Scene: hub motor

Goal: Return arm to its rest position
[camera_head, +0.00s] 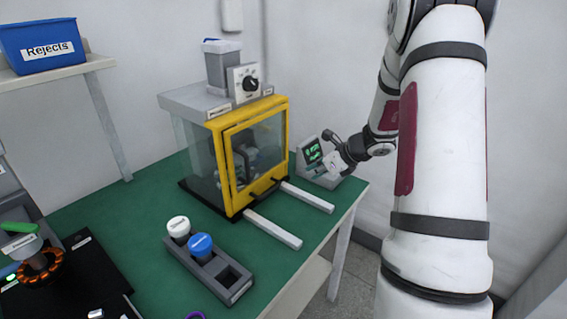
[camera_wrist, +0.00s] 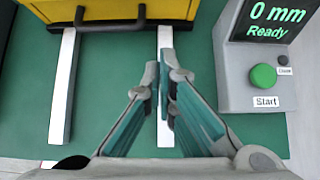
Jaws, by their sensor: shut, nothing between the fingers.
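My white arm comes down the right side of the head view and bends back toward the table. My gripper (camera_head: 335,152) is above the right end of the green table, close to the control box (camera_head: 318,178) with the lit screen. In the wrist view my gripper (camera_wrist: 164,85) has its fingertips together, with nothing between them. The fingers are above a white rail (camera_wrist: 165,134), to the left of the control box (camera_wrist: 229,88). Its screen reads "0 mm Ready", and a green Start button shows below it.
A yellow-framed glass enclosure (camera_head: 211,133) with its front door down stands left of my gripper. Two white rails (camera_head: 272,229) extend from it. A grey holder (camera_head: 240,289) carries white and blue-capped containers. A blue Rejects bin (camera_head: 41,66) sits on a shelf. White walls stand behind.

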